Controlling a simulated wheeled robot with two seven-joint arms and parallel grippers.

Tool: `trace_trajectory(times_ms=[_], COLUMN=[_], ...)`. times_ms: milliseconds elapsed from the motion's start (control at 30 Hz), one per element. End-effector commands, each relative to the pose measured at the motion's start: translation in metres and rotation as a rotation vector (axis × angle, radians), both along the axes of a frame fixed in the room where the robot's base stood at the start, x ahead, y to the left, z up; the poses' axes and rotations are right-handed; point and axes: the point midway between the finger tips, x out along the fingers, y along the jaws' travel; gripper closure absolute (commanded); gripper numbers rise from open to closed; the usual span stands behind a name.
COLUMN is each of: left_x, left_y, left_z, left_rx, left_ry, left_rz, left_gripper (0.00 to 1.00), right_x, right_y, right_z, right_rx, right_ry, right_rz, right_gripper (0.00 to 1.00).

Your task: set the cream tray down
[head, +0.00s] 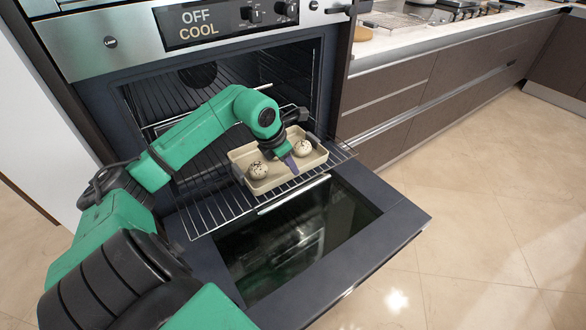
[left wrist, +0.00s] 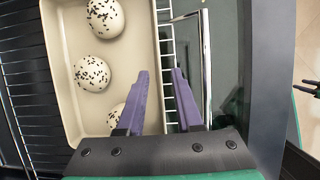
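The cream tray (head: 283,179) rests on the pulled-out wire rack of the open oven. It also shows in the left wrist view (left wrist: 68,110). It holds pale round buns with black specks, such as one at the front left (head: 257,170) and one at the right (head: 302,148); the left wrist view shows three. My left gripper (head: 291,165) reaches down at the tray's front side. Its purple fingers (left wrist: 162,72) stand apart, one over the tray's inside and one beyond its rim, with gaps visible.
The wire rack (head: 217,210) sticks out above the lowered oven door (head: 370,250). The oven panel (head: 225,20) reads "OFF COOL". Drawers and a counter (head: 395,42) with a hob stand at the right. The tiled floor (head: 480,200) there is clear.

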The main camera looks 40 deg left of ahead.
Motion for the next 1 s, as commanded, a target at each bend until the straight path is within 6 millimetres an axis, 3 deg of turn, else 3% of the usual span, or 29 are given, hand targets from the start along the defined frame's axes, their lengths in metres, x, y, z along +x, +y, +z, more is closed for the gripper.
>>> trace_trajectory(times_ms=[200, 333, 467, 900, 1000], left_x=[-0.022, -0.03, -0.032, -0.032, -0.032], left_y=[0.004, 0.005, 0.004, 0.005, 0.005], left_z=[0.052, 0.071, 0.078, 0.078, 0.086], left_rx=[0.005, 0.002, 0.0, 0.0, 0.0], left_ry=[0.001, -0.001, 0.001, 0.0, 0.0], left_rz=[-0.001, 0.001, 0.0, 0.0, 0.0], left_gripper=[0.65, 0.65, 0.65, 0.65, 0.65], right_x=[0.0, 0.01, 0.015, 0.007, 0.01], right_y=[0.0, 0.003, 0.004, 0.003, 0.003], right_z=[-0.003, 0.0, 0.002, 0.001, 0.009], right_rx=[-0.002, 0.001, 0.003, 0.002, 0.002], right_ry=[0.009, 0.0, -0.005, 0.006, -0.002], right_rz=[-0.001, -0.003, -0.004, -0.005, -0.003], right_gripper=[0.5, 0.5, 0.5, 0.5, 0.5])
